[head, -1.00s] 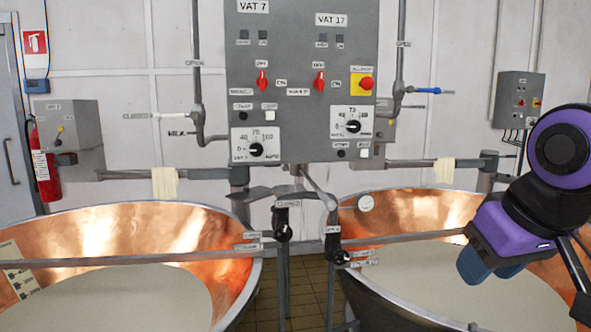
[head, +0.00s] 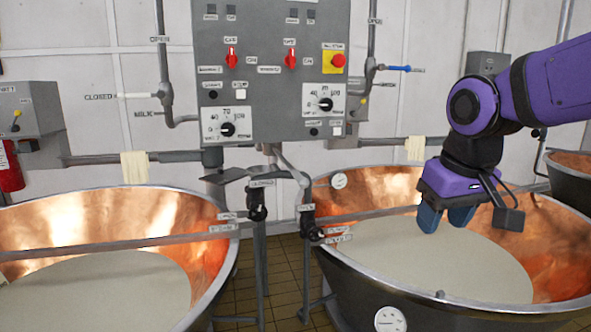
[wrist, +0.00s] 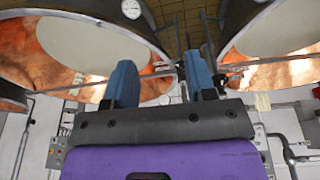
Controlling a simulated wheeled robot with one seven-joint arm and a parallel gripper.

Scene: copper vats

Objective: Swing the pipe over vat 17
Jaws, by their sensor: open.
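Vat 17 appears to be the right copper vat (head: 345,262), under the VAT 17 side of the panel; it holds pale liquid. The left copper vat (head: 215,270) holds pale liquid too. Between them, a grey pipe (head: 290,168) comes down below the panel, with a flat grey piece (head: 226,175) reaching left. I cannot tell for sure which pipe swings. My gripper (head: 445,222) is open and empty above the right vat, its blue fingers pointing down. In the wrist view its fingers (wrist: 160,68) are apart with nothing between them.
The grey control panel (head: 270,60) is on the wall behind. Black-handled valves (head: 257,205) stand in the gap between the vats. A horizontal bar (head: 120,245) crosses the left vat. A blue-handled lever (head: 397,68) is on the wall pipe. Tiled floor (head: 284,270) shows between the vats.

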